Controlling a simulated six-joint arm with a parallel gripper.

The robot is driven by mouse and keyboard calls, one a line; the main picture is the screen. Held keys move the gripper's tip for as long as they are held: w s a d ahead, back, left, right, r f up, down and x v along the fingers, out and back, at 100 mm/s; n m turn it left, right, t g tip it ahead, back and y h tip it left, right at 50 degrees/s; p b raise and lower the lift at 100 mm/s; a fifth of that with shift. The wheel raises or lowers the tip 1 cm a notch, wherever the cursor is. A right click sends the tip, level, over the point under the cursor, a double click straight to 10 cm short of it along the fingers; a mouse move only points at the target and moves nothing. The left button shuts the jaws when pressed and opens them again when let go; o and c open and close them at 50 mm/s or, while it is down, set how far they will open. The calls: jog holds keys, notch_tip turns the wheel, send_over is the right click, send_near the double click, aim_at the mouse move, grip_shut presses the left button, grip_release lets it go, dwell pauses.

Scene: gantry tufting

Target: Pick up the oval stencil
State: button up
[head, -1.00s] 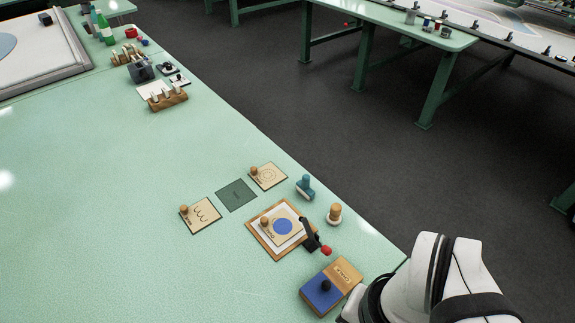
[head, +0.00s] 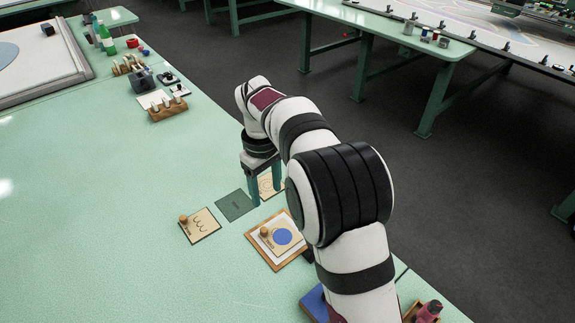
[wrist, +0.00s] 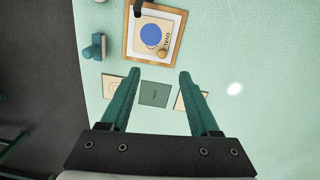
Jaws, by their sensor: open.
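The oval stencil (head: 268,241) appears to be the pale wooden plate with a small round knob and a blue rounded opening. It lies on a white sheet in a wood-framed board. In the wrist view the stencil (wrist: 150,50) is at the top centre, beyond the fingertips. My gripper (head: 266,196) is open and empty, pointing down above the table near the dark green square and the far stencil. In the wrist view its fingers (wrist: 159,76) are spread apart, with nothing between them. My arm hides part of the framed board's right side in the head view.
A dark green square (head: 235,205) lies between a wave-marked stencil (head: 200,226) and another stencil (head: 266,186), partly hidden by my gripper. A teal stamp (wrist: 96,46) stands beside the framed board. A blue pad (head: 312,303) is partly behind my arm.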

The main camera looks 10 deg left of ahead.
aim_at(264, 229)
jog(key=shift+n, duration=0.3)
jog(key=f, duration=0.5)
jog(key=a+f, duration=0.1)
jog(key=f, duration=0.5)
jog(key=w+f, duration=0.1)
jog(key=f, duration=0.5)
jog(key=shift+a, duration=0.4)
jog(key=shift+r, duration=0.1)
grip_shut()
